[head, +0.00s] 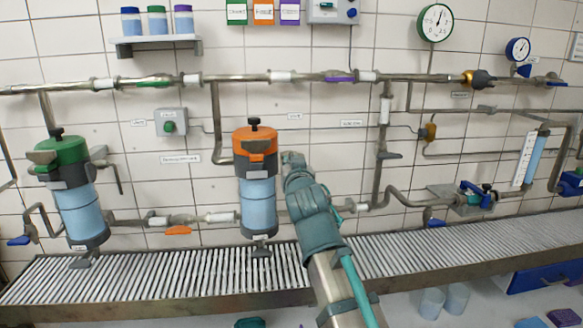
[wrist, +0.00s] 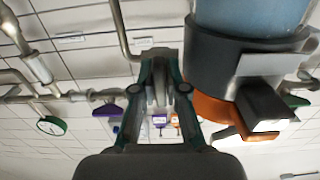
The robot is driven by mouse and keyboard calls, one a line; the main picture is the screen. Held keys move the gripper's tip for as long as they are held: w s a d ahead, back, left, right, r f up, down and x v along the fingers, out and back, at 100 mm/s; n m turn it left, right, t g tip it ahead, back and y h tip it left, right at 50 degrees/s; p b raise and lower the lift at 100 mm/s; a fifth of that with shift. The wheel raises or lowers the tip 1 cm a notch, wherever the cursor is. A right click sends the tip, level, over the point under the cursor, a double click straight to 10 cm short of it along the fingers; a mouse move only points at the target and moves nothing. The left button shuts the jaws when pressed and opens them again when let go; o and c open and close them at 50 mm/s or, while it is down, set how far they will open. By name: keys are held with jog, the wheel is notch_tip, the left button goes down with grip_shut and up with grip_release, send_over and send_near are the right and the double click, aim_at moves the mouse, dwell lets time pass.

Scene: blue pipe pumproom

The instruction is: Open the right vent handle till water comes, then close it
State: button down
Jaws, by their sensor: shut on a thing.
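The right filter housing (head: 258,200) has an orange cap (head: 257,143) with a black knob on top and a clear blue body. Its orange cap (wrist: 225,112) shows upside down at the right of the wrist view. My gripper (head: 292,160) is just right of this cap in the head view. In the wrist view my gripper (wrist: 157,75) is shut on a small grey piece between its fingertips, which seems to be the right vent handle (wrist: 156,58). Most of the handle is hidden by the fingers. No running water is visible.
A second filter housing (head: 80,205) with a green cap stands at the left. Pipes run along the tiled wall, with a blue-handled valve (head: 478,192) at the right. A slatted grating (head: 170,280) lies below. A round gauge (head: 435,22) hangs at the upper right.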

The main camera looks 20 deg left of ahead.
dwell(0.3)
jog(key=c, duration=1.2)
grip_release()
jog(key=v, duration=1.2)
